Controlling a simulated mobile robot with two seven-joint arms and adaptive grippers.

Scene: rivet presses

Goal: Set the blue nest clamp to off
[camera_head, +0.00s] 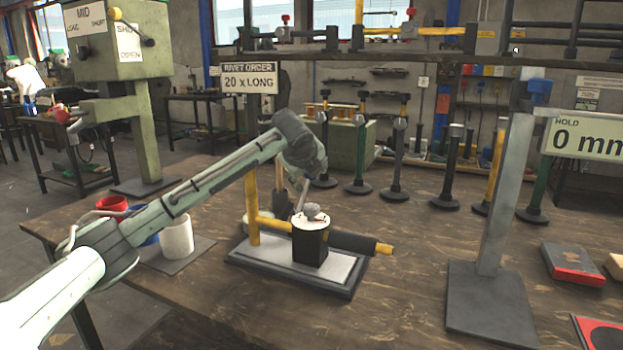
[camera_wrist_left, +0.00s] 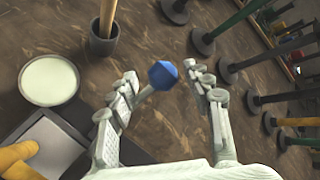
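The blue ball knob (camera_wrist_left: 163,75), apparently the nest clamp's handle, shows in the left wrist view on a short pale stem running down and left. My left gripper (camera_wrist_left: 160,88) is open, its fingers on either side of the knob; I cannot tell whether they touch it. In the head view my left gripper (camera_head: 304,182) is over the rivet press (camera_head: 252,190), behind its black block (camera_head: 310,246) with a white top and grey knob. The fingers are mostly hidden there, and the blue knob cannot be seen. My right gripper is not in view.
A dark cup (camera_wrist_left: 98,47) with a wooden handle and a pale round dish (camera_wrist_left: 48,80) stand close by. A row of posts (camera_head: 398,160) stands behind. A grey press (camera_head: 497,200) with a blue top stands right. Red, blue and white cups (camera_head: 177,238) stand left.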

